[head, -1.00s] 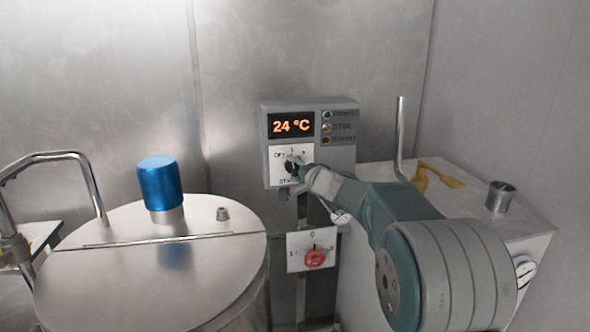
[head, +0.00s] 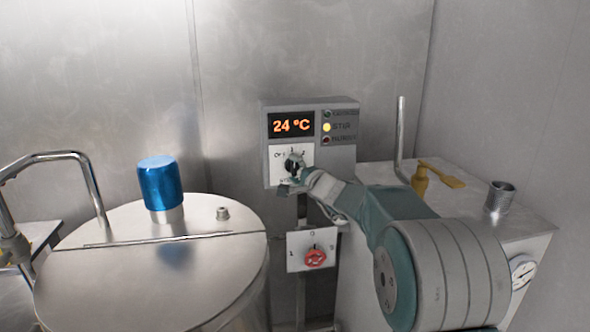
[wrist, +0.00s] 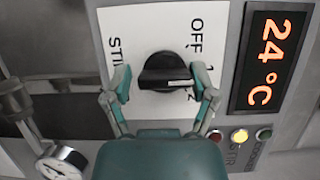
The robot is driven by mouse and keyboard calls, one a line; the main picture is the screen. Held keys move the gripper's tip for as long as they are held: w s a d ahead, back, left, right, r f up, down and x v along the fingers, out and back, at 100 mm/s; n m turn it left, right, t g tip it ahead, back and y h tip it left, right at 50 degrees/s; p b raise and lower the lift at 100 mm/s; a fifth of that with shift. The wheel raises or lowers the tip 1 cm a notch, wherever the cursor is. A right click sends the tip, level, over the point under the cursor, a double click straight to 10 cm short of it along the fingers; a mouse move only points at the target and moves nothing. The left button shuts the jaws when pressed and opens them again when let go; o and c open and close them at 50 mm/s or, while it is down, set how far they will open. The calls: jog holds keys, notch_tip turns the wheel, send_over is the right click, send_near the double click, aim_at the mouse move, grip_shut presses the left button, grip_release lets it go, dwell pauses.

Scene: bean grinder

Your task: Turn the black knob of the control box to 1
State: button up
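The control box (head: 338,164) is mounted at the back wall, with an orange 24 °C display. Its black knob (head: 292,166) sits on a white plate and shows large in the wrist view (wrist: 165,72). There the knob's bar lies crosswise and its white mark points right, toward the 1. The 1 is partly covered by a finger. My gripper (wrist: 162,84) is open, with one finger at each side of the knob. The left finger stands apart from it; the right one is very close, contact unclear. In the head view my gripper (head: 289,181) partly hides the plate.
The yellow STIR lamp (head: 327,127) is lit. A red knob (head: 315,258) on a second plate is below the box. A steel vessel (head: 110,275) with a blue cap (head: 160,183) stands left. A steel cabinet (head: 525,226) with a yellow valve handle (head: 440,178) stands right.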

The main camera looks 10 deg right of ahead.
jog(key=shift+o, duration=0.2)
jog(key=shift+a, duration=0.1)
jog(key=shift+s, duration=0.2)
jog(key=v, duration=1.1)
jog(key=shift+s, duration=0.25)
